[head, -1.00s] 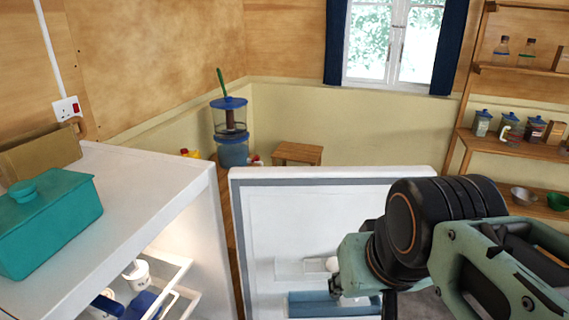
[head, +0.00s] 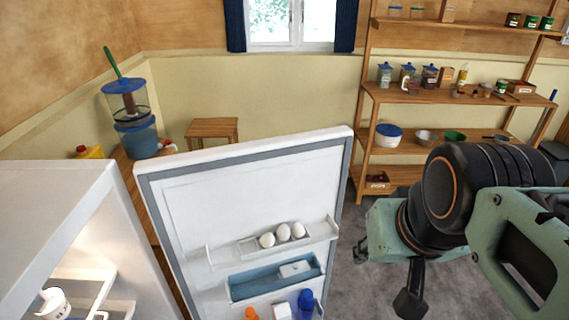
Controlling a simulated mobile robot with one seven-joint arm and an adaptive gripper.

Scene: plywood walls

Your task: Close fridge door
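The white fridge door (head: 275,193) stands wide open in the middle of the head view, its inner side facing me. Its shelves hold several eggs, a blue bin and some bottles. The fridge body (head: 60,205) is at the left, with its lit inside partly in view. My arm reaches in from the right, and a dark part at its end (head: 411,300) hangs down to the right of the door, apart from it in the picture. The gripper's fingertips cannot be made out, so I cannot tell whether it is open or shut.
A wooden shelf rack (head: 440,92) with jars and bowls stands at the back right. A small wooden stool (head: 212,129) and a blue-lidded container (head: 128,105) are behind the door. Grey floor (head: 350,270) is clear between the door and my arm.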

